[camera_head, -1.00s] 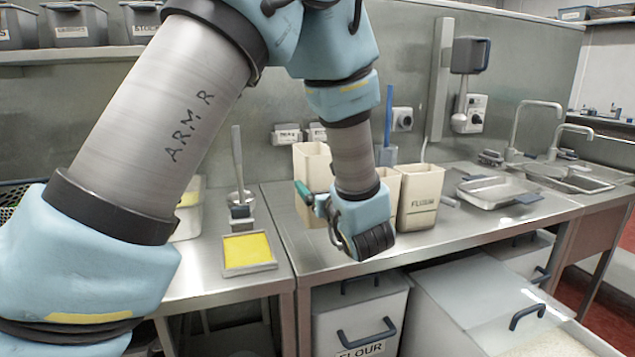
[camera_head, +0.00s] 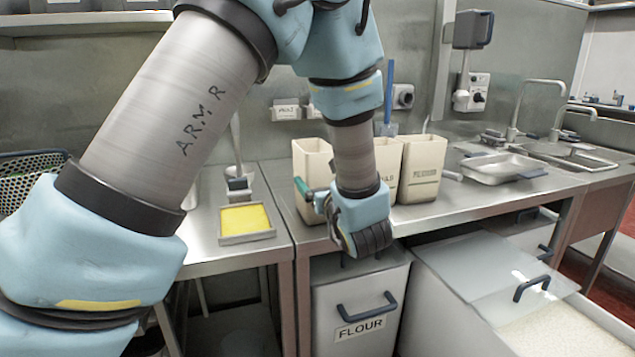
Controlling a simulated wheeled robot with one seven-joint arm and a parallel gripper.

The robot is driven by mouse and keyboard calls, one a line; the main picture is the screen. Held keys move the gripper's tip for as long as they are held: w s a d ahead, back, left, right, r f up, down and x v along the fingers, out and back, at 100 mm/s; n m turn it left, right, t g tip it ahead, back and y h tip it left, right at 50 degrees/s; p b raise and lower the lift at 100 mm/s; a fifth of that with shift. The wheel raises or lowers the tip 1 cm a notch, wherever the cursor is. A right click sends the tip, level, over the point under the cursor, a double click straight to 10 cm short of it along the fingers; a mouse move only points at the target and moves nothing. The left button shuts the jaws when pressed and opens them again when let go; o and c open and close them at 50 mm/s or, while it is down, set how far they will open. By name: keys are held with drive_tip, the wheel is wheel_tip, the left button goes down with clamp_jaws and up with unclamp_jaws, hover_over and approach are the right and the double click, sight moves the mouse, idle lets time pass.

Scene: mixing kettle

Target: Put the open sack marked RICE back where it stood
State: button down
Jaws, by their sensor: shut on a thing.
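My gripper (camera_head: 320,203) is in front of the counter, pointing left. Its green-tipped jaw is against the leftmost open cream sack (camera_head: 309,168), and it is shut on that sack. The sack is upright with its mouth up. My arm covers its right part, and its marking is not visible, so I cannot read RICE on it. I cannot tell whether its base touches the counter. Two similar cream sacks stand to the right: a middle one (camera_head: 387,163), partly behind my arm, and a right one (camera_head: 421,168) with dark lettering.
A yellow-filled tray (camera_head: 246,238) sits on the left counter. A metal pan (camera_head: 500,168) and a sink lie to the right. Below are a FLOUR bin (camera_head: 350,303) and a bin with a clear lid (camera_head: 490,262) over pale grain. Bare counter (camera_head: 455,208) lies right of the sacks.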

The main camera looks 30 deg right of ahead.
drive_tip(key=shift+f+b, duration=0.35)
drive_tip(key=shift+b, duration=0.05)
idle(0.4)
unclamp_jaws()
drive_tip(key=shift+s, duration=0.15)
drive_tip(key=s, duration=0.7)
drive_tip(key=shift+s+a+r+b, duration=0.15)
drive_tip(key=shift+s+a+b, duration=0.2)
drive_tip(key=shift+a, duration=0.1)
idle(0.3)
idle(0.5)
